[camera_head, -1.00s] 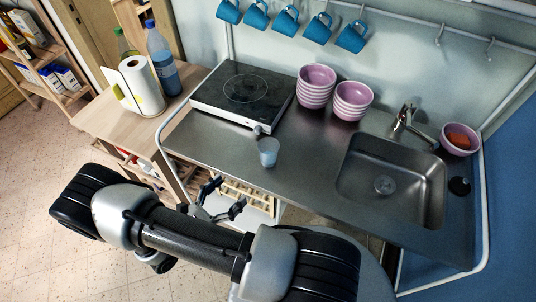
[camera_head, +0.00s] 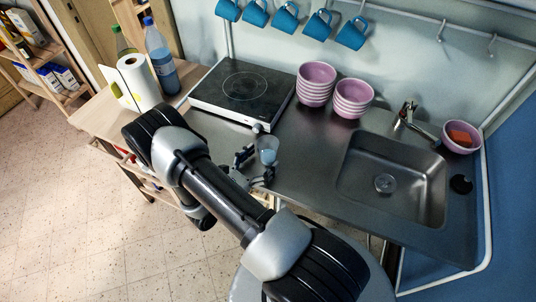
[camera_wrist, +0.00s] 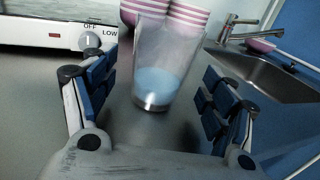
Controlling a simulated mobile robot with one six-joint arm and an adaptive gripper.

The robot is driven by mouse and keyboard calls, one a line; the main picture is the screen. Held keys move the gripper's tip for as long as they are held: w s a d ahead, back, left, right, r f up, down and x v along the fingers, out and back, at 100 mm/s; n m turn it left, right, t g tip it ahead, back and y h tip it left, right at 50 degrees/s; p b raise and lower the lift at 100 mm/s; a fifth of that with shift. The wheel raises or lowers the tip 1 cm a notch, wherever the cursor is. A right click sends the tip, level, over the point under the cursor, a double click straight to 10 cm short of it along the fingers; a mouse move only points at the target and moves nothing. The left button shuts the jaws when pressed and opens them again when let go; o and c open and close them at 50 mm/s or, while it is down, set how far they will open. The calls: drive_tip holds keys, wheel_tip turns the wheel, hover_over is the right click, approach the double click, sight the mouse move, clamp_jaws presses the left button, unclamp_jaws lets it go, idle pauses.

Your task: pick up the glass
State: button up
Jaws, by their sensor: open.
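The glass (camera_head: 267,152) is a clear tumbler, bluish toward its base, standing upright on the steel counter. In the wrist view the glass (camera_wrist: 163,65) is at the centre, between and slightly beyond the finger pads, with a gap on both sides. My gripper (camera_head: 258,168) is open and empty, low over the counter's front part, its two fingers on either side of the near side of the glass. In the wrist view my gripper (camera_wrist: 160,105) shows blue pads at left and right. No contact with the glass is visible.
The hob (camera_head: 243,92) stands behind left of the glass; its knob (camera_wrist: 90,40) is close to the left finger. Stacked pink bowls (camera_head: 316,84) stand behind, and the sink (camera_head: 392,180) is to the right. Blue mugs (camera_head: 285,20) hang above. A paper roll (camera_head: 140,82) stands left.

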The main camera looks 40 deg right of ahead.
drive_tip(key=shift+w+d, duration=0.1)
drive_tip(key=shift+d, duration=0.85)
drive_tip(key=shift+c, duration=0.2)
drive_tip(key=c, duration=1.2)
drive_tip(key=shift+c, duration=0.4)
drive_tip(key=shift+r, duration=0.25)
